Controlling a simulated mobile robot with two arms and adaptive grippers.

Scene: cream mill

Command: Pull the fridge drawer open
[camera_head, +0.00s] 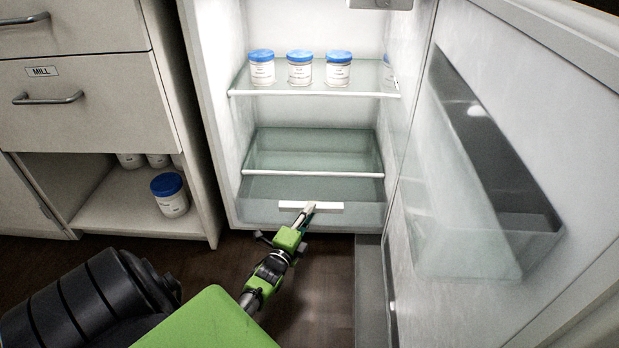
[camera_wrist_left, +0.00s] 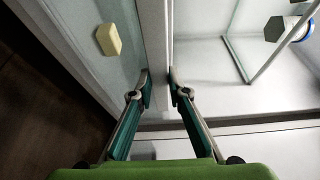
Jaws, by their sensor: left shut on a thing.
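The fridge drawer (camera_head: 258,210) is a clear bin at the bottom of the open fridge, with a white handle bar (camera_head: 332,208) across its front. It looks to sit inside the fridge body. My left gripper (camera_head: 309,209) reaches up from below to the middle of the handle. In the left wrist view its fingertips (camera_wrist_left: 160,86) close from both sides on a pale upright strip, which fits the handle bar. The exact contact is hard to see. My right gripper is in neither view.
The fridge door (camera_head: 505,120) stands open at the right, with a clear door bin (camera_head: 475,240). Blue-lidded jars stand on the glass shelf (camera_head: 350,93) above. A cabinet (camera_head: 95,110) with drawers is at the left. Dark floor (camera_head: 310,290) is clear before the fridge.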

